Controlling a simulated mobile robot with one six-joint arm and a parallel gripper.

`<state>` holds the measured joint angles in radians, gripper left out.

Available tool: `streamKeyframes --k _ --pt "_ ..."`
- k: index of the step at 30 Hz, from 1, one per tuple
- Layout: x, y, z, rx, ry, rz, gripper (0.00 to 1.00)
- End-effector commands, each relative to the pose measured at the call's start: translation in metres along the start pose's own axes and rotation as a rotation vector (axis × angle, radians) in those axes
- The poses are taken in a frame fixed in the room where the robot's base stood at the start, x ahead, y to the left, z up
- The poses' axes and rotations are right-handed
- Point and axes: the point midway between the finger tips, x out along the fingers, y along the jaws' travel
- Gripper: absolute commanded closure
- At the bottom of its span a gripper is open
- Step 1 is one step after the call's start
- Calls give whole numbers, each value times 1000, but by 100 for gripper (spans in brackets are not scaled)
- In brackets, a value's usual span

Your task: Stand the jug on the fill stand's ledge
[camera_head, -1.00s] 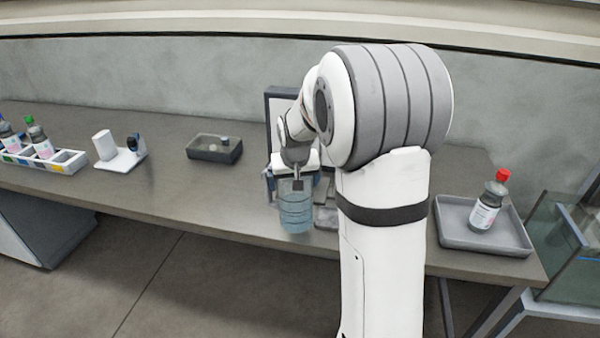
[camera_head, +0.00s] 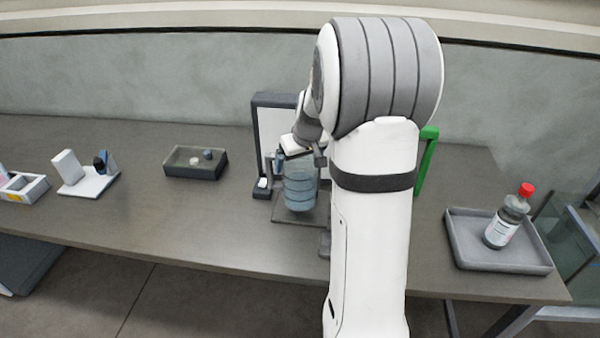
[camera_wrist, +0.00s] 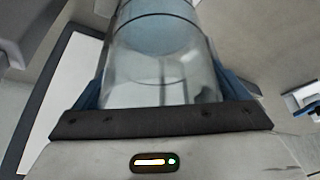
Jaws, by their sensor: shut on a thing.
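The jug (camera_head: 299,186) is a clear bluish ribbed cylinder. It is upright in the head view, in front of the fill stand (camera_head: 272,102), a dark frame with a white panel. My gripper (camera_head: 300,160) is shut on the jug near its top. In the wrist view the jug (camera_wrist: 160,60) fills the space between the blue fingers of my gripper (camera_wrist: 160,88). The jug's lower end is over the stand's flat base plate (camera_head: 290,217); I cannot tell whether it touches. My arm hides the right part of the stand.
A dark tray (camera_head: 195,162) with small caps stands left of the stand. Farther left is a white holder (camera_head: 88,182). A grey tray (camera_head: 500,262) with a red-capped bottle (camera_head: 507,218) is at the right. A green bar (camera_head: 427,160) shows behind my arm. The bench front-left is clear.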

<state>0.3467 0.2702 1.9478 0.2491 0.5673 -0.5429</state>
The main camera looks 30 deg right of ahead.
Motion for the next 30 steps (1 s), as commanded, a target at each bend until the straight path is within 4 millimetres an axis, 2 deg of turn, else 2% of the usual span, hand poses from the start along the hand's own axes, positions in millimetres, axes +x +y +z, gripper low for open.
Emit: streamKeyframes --k 9,22,23,24,30 --pt "32 4 14 10 1 3 77" --pt "39 5 17 10 3 5 77" --pt "38 5 17 10 1 5 4" --pt "38 5 17 11 1 5 0" --pt "38 5 17 11 1 5 0"
